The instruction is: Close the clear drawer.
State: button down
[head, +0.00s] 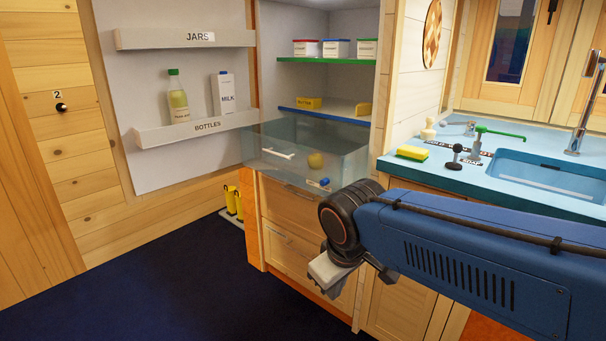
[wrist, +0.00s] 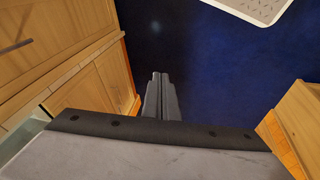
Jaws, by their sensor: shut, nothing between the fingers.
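The clear drawer (head: 345,160) is see-through and bluish, below the shelves in the head view. It stands out in front of the shelf unit, pulled open, with a white bar handle (head: 280,152) on its front. A round yellow-brown item (head: 316,160) and a small blue and white item (head: 319,183) show inside it. My gripper (wrist: 160,76) is shut and empty in the wrist view, its fingers over the dark floor. In the head view my arm is to the right of and below the drawer, and the fingertips cannot be made out.
Wooden drawers (head: 292,212) stand below the clear drawer. A blue counter (head: 440,177) with a sink (head: 545,176) and a yellow sponge (head: 412,153) is to the right. Yellow boots (head: 231,200) stand at the left by the wall. The dark blue floor (head: 170,285) is clear in front.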

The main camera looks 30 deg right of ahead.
jog(key=w+d+n+g+h, duration=0.3)
jog(key=w+d+n+h, duration=0.2)
jog(key=w+d+n, duration=0.15)
jog(key=n+t+h, duration=0.6)
jog(key=n+h, duration=0.5)
jog(key=n, duration=0.3)
send_near(316, 172)
jog(key=shift+m, duration=0.25)
jog(key=x, duration=0.6)
jog(key=shift+w+d, duration=0.1)
jog(key=shift+d, duration=0.05)
jog(key=shift+d, duration=0.1)
jog(key=x, duration=0.8)
jog(key=f+x, duration=0.1)
jog(key=x, duration=1.5)
jog(key=shift+d+f, duration=0.15)
jog(key=shift+d, duration=0.3)
jog(key=shift+w+d, duration=0.2)
jog(key=shift+d, duration=0.25)
